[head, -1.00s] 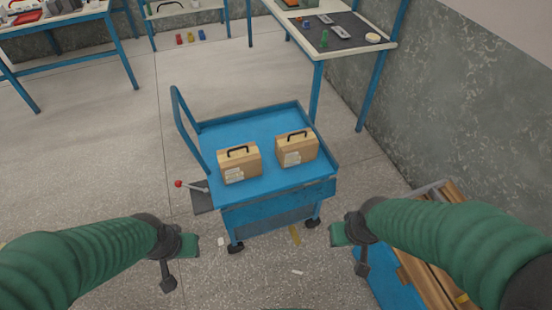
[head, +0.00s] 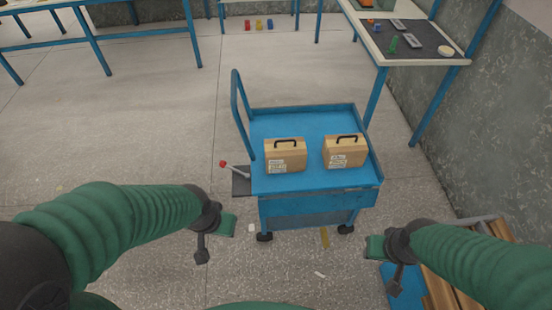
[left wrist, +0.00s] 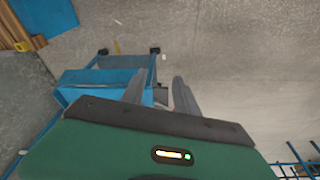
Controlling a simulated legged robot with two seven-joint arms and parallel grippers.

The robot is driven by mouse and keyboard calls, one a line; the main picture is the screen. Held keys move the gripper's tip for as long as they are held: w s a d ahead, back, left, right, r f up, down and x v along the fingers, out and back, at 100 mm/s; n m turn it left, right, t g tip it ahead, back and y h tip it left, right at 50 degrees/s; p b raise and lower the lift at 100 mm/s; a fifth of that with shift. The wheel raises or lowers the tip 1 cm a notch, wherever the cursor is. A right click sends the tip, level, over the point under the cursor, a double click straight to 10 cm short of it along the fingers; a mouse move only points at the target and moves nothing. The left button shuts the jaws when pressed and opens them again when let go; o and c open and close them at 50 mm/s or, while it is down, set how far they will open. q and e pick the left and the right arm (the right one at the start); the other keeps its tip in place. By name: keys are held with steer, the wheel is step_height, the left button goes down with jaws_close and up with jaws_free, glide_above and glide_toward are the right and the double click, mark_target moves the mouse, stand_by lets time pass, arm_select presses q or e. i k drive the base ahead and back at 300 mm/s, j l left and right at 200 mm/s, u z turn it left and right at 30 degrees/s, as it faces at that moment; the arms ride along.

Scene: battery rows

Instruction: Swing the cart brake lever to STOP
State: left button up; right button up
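The blue cart (head: 310,205) stands ahead with a push handle on its left side. The brake lever (head: 235,171), a thin rod with a red knob, sticks out leftward over a dark plate (head: 241,186) at the cart's left side. My left gripper (head: 228,226) is below and left of the plate, apart from the lever. No STOP marking is readable.
Two tan cases (head: 285,156) with black handles sit on the cart top. A bin with wooden boards (head: 440,290) lies at the lower right. A workbench (head: 385,50) stands at the back right.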

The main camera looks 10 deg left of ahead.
mark_target(223, 164)
steer(key=i+j, duration=0.15)
steer(key=i, duration=0.9)
